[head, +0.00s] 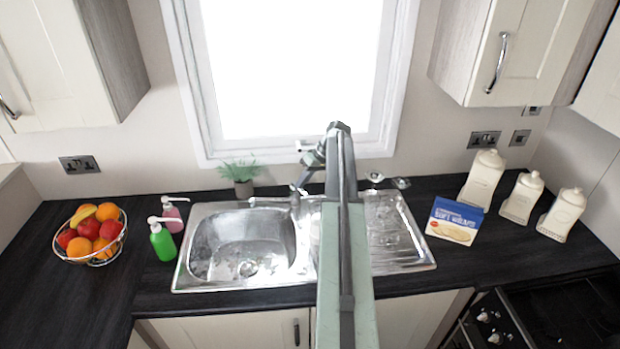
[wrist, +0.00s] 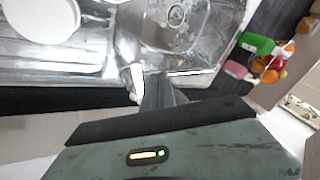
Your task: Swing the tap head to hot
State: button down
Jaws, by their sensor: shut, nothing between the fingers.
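The chrome tap (head: 295,193) stands at the back edge of the steel sink (head: 190,225), with its spout reaching left over the basin. In the wrist view the tap (wrist: 134,80) is a bright, narrow shape beside the fingertips. My gripper (head: 312,160) is just above and right of the tap in the head view, partly hidden by my own arm. In the wrist view my gripper (wrist: 160,92) is shut and empty, close to the tap. I cannot tell whether it touches the tap. No hot marking is readable.
A potted plant (head: 240,180) stands left of the tap by the window. Soap bottles (head: 162,242) and a fruit bowl (head: 92,236) are at left. Glasses (head: 400,183), a blue box (head: 454,220) and white canisters (head: 483,179) are at right. A white disc (wrist: 42,18) shows in the wrist view.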

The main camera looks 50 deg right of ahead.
aim_at(294, 187)
jog(key=s+d+r+t, duration=0.1)
jog(key=s+d+r, duration=0.15)
jog(key=d, duration=0.35)
jog(key=s+d+r+t, duration=0.1)
jog(key=s+d, duration=0.2)
jog(key=d, duration=0.4)
jog(key=w+a+f+b, duration=0.6)
jog(key=a+f+b, duration=0.1)
jog(key=a+f, duration=0.1)
jog(key=shift+f, duration=0.25)
